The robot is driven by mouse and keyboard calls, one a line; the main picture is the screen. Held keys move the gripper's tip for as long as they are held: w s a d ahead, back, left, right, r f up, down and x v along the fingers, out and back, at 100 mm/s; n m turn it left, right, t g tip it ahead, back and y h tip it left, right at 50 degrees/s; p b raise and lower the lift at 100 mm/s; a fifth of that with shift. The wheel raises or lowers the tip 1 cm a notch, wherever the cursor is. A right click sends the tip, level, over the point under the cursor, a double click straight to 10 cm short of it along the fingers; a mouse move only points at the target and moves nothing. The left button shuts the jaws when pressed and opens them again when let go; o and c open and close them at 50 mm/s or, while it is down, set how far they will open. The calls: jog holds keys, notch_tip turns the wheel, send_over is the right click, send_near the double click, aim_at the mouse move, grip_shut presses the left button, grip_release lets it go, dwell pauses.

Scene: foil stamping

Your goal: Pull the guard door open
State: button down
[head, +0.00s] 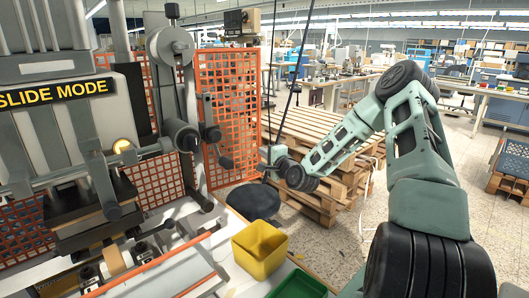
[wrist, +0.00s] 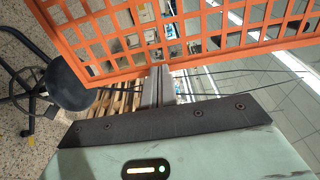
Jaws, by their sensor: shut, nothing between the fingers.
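The guard door is an orange mesh panel (head: 228,105) standing upright at the right side of the stamping machine. Its frame and mesh fill the top of the wrist view (wrist: 105,72). My gripper (head: 262,167) is by the lower right edge of the panel. In the wrist view its two grey fingers (wrist: 157,70) are together with nothing between them. Their tips are close to the orange frame bar; I cannot tell whether they touch it. No handle can be made out clearly.
The machine (head: 70,130) takes up the left. A yellow bin (head: 260,250) and a green bin (head: 298,286) stand in front. A black stool (head: 253,202) is below my gripper. Stacked wooden pallets (head: 330,135) stand behind my arm. Open floor lies at the right.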

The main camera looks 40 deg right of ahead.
jog(key=w+b, duration=0.1)
jog(key=w, duration=0.1)
jog(key=w+d+b, duration=0.1)
jog(key=shift+w, duration=0.35)
jog(key=shift+s, duration=0.15)
jog(key=s+a+b, duration=0.3)
jog(key=s+b, duration=0.1)
jog(key=s, duration=1.3)
jog(key=shift+a, duration=0.1)
